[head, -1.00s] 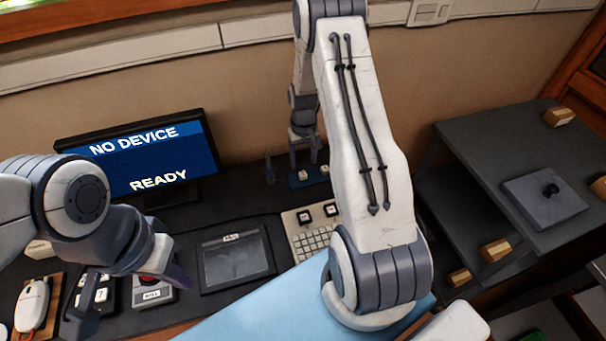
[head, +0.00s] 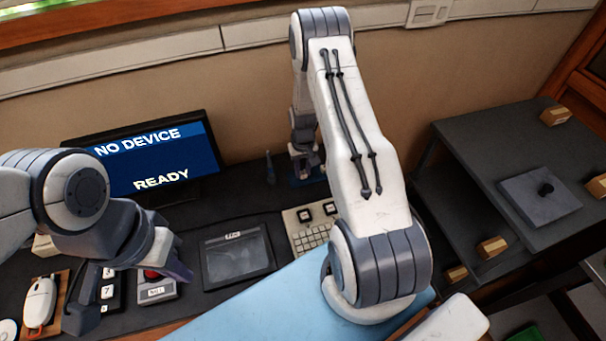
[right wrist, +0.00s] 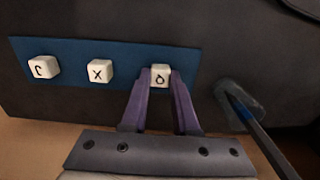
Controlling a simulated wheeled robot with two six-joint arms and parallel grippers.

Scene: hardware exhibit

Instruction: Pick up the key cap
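Three white key caps sit in a row on a blue strip (right wrist: 70,77) in the right wrist view. They are a left cap (right wrist: 43,67), a middle cap marked X (right wrist: 99,71) and a right cap (right wrist: 160,75) with a round letter. My right gripper (right wrist: 160,79) has its purple fingertips at both sides of the right cap and hides its edges. I cannot tell whether the fingers press on it. In the head view the right gripper (head: 305,172) is at the blue strip, which is mostly hidden. My left gripper (head: 136,298) is open and empty at the lower left.
A monitor (head: 150,157) reads "NO DEVICE READY". A dark tray (head: 237,258), a small keyboard (head: 312,234) and a white mouse (head: 40,302) lie on the desk. A thin tool (right wrist: 255,130) stands right of the strip. Dark shelves (head: 470,140) are at the right.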

